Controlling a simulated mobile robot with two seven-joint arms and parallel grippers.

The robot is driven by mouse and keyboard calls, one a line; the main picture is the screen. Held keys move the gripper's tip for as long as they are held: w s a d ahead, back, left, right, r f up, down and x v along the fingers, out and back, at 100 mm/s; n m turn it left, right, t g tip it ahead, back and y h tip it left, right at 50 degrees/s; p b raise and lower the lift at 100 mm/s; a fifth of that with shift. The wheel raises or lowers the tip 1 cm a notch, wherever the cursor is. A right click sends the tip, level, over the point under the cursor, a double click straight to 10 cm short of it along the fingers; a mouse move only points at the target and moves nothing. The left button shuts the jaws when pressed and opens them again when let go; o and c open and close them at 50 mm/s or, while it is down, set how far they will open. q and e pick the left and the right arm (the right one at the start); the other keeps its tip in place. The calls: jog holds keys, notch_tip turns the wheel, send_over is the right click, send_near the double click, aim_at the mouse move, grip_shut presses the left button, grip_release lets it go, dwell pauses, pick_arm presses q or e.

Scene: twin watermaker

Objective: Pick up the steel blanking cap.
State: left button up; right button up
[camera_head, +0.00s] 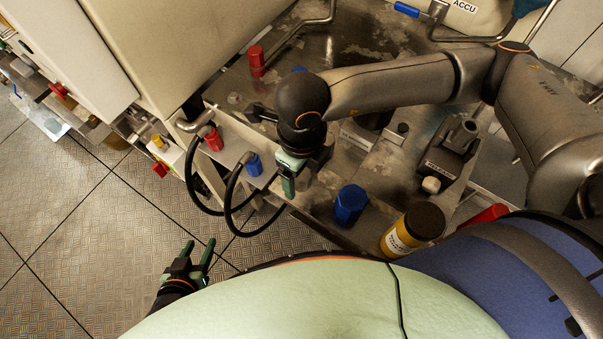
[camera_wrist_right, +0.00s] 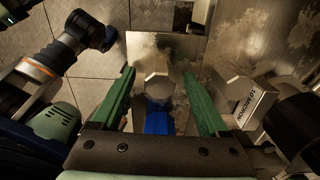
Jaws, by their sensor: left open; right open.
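The steel blanking cap (camera_wrist_right: 158,86) is a grey hexagonal piece in the right wrist view. It lies in line between the two green fingers of my right gripper (camera_head: 289,187), with a gap on each side. My right gripper is open and empty, pointing down over the front edge of the steel bench in the head view. I cannot pick out the cap in the head view; the gripper may hide it. My left gripper (camera_head: 199,256) is open and empty over the floor at the lower left.
A blue part (camera_wrist_right: 158,122) sits just below the cap in the wrist view. A labelled steel block (camera_wrist_right: 243,100) stands to its right. In the head view, a blue hexagonal cap (camera_head: 350,204), a yellow bottle (camera_head: 397,240) and black hoses (camera_head: 231,197) are near my right gripper.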

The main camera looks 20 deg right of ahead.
grip_shut()
dwell(0.6)
